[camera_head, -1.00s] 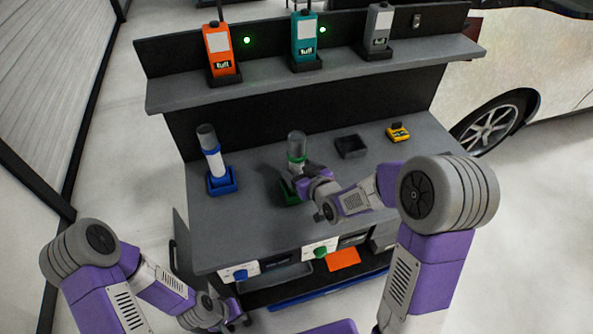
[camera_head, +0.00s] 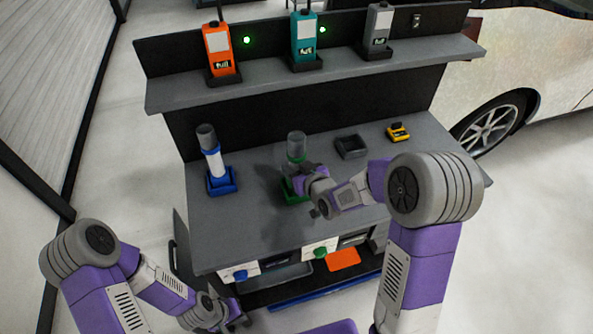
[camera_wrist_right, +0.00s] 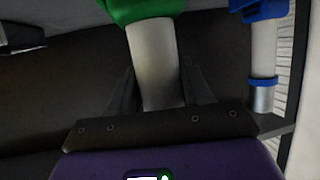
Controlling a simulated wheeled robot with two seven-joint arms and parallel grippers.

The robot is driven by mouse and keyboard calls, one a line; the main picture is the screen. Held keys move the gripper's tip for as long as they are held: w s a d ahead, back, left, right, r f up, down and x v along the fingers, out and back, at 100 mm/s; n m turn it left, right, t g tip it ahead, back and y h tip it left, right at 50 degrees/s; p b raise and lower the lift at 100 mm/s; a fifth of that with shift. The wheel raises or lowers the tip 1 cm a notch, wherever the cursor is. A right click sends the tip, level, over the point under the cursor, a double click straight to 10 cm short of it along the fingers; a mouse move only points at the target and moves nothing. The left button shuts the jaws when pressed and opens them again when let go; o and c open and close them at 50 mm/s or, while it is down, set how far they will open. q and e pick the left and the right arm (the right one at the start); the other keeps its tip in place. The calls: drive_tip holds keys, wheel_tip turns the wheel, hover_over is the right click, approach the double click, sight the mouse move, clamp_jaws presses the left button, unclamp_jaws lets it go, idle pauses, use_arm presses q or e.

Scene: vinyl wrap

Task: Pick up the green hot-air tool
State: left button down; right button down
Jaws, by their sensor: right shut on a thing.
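The green hot-air tool (camera_head: 297,145) stands upright on the bench at its green holder (camera_head: 292,197), its grey top showing above my right gripper (camera_head: 298,180). The gripper hides its middle. In the right wrist view the tool's pale barrel (camera_wrist_right: 153,55) lies between the two fingers of my right gripper (camera_wrist_right: 158,92), which is shut on it; a green part (camera_wrist_right: 140,9) shows at the top edge. I cannot tell whether the tool is seated in the holder. My left gripper (camera_head: 238,317) is low, in front of the bench, away from the tool; its finger opening is unclear.
A blue hot-air tool (camera_head: 212,155) stands in a blue holder (camera_head: 222,182) to the left. An empty dark tray (camera_head: 351,147) and a yellow item (camera_head: 398,132) lie to the right. A shelf (camera_head: 310,78) with orange, teal and grey devices runs behind.

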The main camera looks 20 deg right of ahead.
sight(300, 147)
drive_tip(key=shift+r, duration=0.1)
wheel_tip(300, 147, up, 9)
drive_tip(key=shift+f+p, duration=0.1)
drive_tip(key=shift+p, duration=0.95)
drive_tip(key=shift+s+r, duration=0.1)
drive_tip(key=shift+r, duration=0.25)
drive_tip(key=shift+s+r, duration=0.2)
drive_tip(key=shift+s, duration=0.1)
drive_tip(key=s+b, duration=0.8)
drive_tip(key=s, duration=0.7)
drive_tip(key=shift+d, duration=0.3)
